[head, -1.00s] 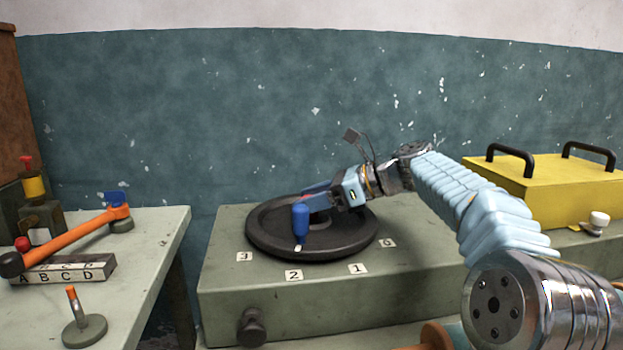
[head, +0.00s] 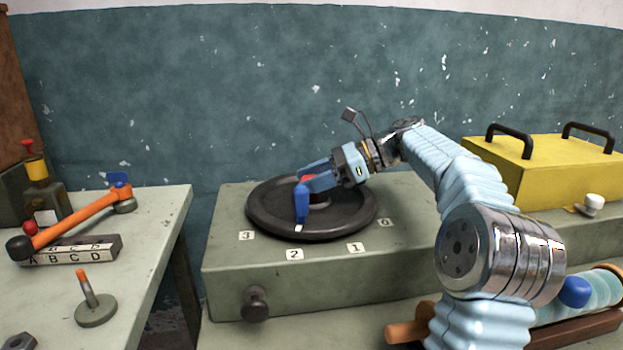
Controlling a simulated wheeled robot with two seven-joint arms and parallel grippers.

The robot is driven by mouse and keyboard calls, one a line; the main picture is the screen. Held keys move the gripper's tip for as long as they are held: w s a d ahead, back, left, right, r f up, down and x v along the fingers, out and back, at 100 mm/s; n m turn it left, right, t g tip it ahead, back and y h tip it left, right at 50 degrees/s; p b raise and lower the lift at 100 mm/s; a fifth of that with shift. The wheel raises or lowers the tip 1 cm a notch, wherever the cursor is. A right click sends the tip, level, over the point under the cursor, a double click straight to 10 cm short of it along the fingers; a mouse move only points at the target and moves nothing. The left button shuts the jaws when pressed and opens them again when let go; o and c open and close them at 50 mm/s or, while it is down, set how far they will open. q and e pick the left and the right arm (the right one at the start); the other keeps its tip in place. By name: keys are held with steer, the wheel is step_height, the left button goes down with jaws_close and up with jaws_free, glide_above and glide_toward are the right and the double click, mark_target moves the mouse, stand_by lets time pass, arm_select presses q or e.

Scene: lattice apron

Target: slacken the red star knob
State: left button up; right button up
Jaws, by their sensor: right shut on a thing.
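The red star knob (head: 308,178) shows as a small patch of red between my blue fingers, at the middle of the black handwheel (head: 262,222). Most of the knob is hidden by the fingers. My right gripper (head: 310,178) comes in from the right and is shut on the knob. The wheel lies on a grey-green box (head: 330,285). My left gripper is not in view.
Labels 3, 1 and 0 also sit along the box top. A dark knob (head: 255,303) juts from its front. A yellow case (head: 555,175) with black handles stands right. The left table (head: 150,240) holds an orange lever (head: 85,220), a lettered block and a small post (head: 92,305).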

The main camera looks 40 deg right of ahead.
steer(key=o, duration=0.9)
steer(key=shift+o, duration=0.2)
steer(key=v, duration=1.2)
steer(key=shift+s+d, duration=0.1)
steer(key=shift+d, duration=0.15)
steer(key=shift+s+d+r, duration=0.25)
steer(key=shift+s+d, duration=0.2)
steer(key=shift+d, duration=0.05)
steer(key=shift+a, duration=0.1)
